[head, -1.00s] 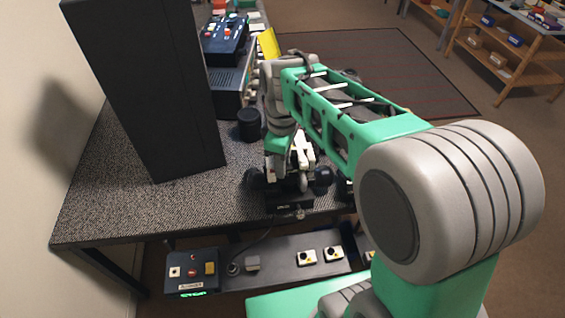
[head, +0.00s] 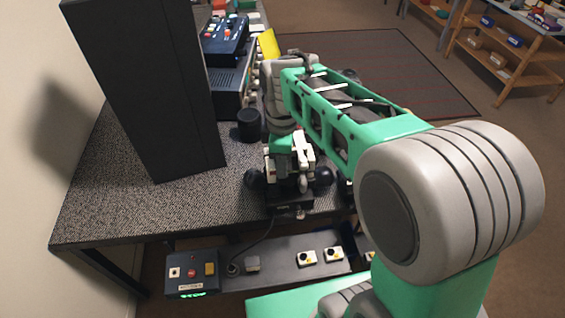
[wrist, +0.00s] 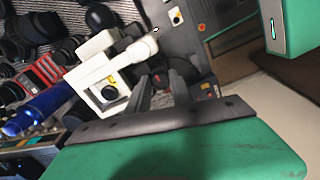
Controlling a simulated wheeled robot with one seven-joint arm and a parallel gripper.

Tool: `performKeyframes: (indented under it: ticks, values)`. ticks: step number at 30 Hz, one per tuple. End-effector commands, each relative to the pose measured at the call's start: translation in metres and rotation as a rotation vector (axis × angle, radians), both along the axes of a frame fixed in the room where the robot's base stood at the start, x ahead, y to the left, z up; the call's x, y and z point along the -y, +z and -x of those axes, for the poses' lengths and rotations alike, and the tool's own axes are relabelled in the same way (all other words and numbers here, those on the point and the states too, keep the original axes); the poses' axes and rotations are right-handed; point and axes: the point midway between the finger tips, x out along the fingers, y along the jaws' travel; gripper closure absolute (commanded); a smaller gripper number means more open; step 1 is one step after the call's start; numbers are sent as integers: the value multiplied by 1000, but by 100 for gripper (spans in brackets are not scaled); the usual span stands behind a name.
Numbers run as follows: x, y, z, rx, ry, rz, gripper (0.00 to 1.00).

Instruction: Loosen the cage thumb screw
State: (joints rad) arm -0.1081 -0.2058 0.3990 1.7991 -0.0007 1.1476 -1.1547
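A white fixture with dark round parts at its sides stands at the table's front edge in the head view (head: 302,145). In the wrist view, a white body (wrist: 98,68) carries a black knob on a yellow ring (wrist: 110,92). I cannot tell whether this knob is the cage thumb screw. My gripper (wrist: 160,80) shows dark fingers beside the white body, close to a dark round part. Their tips blend into the dark parts behind, so contact and grip are unclear. In the head view my arm's wrist covers much of the fixture.
A tall black box (head: 145,90) stands left on the speckled table (head: 110,200). A black cylinder (head: 249,125) is behind the fixture. A control box (head: 192,273) sits on a lower shelf. The wrist view shows a blue cylinder (wrist: 38,110) at left.

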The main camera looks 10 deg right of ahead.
Motion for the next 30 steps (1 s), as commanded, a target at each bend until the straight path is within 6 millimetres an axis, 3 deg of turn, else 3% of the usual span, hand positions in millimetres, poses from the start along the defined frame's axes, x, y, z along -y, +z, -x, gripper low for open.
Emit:
performKeyframes:
  ticks: [11,22,30]
  values:
    - [0,3,0,1,-1,0,66]
    - [0,68,-1,2,0,0,66]
    - [0,79,0,0,0,0,66]
